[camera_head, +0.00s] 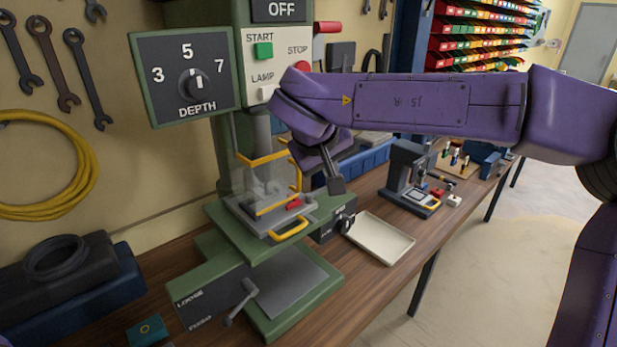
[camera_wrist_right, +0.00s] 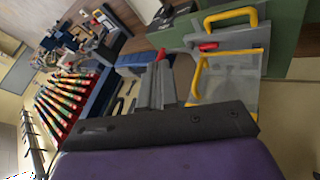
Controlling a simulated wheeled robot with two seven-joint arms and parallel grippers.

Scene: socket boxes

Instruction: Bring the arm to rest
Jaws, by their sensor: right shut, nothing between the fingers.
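My right arm (camera_head: 435,103) comes in from the right and crosses in front of a green drill press (camera_head: 228,170). My right gripper (camera_head: 337,186) points down in front of the press's right side, near its yellow-framed guard. In the wrist view the right gripper (camera_wrist_right: 162,62) has its dark fingers together with nothing between them. The guard's yellow frame (camera_wrist_right: 198,78) shows beyond the fingers, with a red part (camera_wrist_right: 208,46) beside it. I cannot tell whether the gripper touches anything. My left gripper is not in view.
An empty pale tray (camera_head: 379,238) and a small dark machine (camera_head: 408,175) stand right of the press on the wooden bench (camera_head: 335,295). The floor at right is clear.

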